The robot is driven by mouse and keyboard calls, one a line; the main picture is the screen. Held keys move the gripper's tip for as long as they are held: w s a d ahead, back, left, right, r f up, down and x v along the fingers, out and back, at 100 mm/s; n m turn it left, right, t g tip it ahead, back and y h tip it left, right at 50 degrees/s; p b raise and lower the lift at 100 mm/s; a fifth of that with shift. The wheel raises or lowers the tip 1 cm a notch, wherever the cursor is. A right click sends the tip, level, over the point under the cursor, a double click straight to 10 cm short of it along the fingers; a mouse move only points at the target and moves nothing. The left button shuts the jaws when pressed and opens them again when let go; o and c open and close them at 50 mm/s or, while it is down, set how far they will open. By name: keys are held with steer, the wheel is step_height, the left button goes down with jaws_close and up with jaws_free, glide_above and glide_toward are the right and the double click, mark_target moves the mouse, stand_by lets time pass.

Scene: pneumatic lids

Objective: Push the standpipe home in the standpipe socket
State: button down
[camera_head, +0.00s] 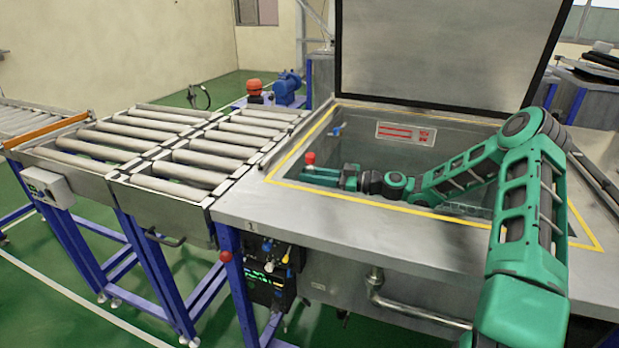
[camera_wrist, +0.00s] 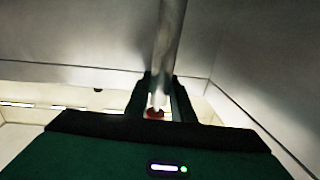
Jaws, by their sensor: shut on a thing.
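The standpipe is a grey pipe (camera_wrist: 171,40) with a red end (camera_wrist: 154,113) in the wrist view. Its red top (camera_head: 310,158) shows in the head view above my fingers, just inside the left wall of the tank. My gripper (camera_head: 312,174) reaches level into the tank and is shut on the standpipe. In the wrist view the two dark fingers (camera_wrist: 160,95) stand on either side of the pipe close to its red end. The pipe's lower end and the standpipe socket are hidden, so I cannot tell how the pipe sits in it.
The steel tank (camera_head: 240,208) has a yellow line around its opening and a raised lid (camera_head: 440,50) behind. A red-marked plate (camera_head: 405,133) is on its back wall. A roller conveyor (camera_head: 175,150) adjoins on the left. The tank walls are close around my arm.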

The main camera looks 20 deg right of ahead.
steer(key=shift+f, duration=2.25)
stand_by(0.8)
steer(key=c, duration=1.4)
jaws_free()
steer(key=shift+c, duration=0.2)
steer(key=v, duration=1)
steer(key=shift+s+d, duration=0.15)
steer(key=shift+d, duration=0.2)
steer(key=shift+f, duration=0.1)
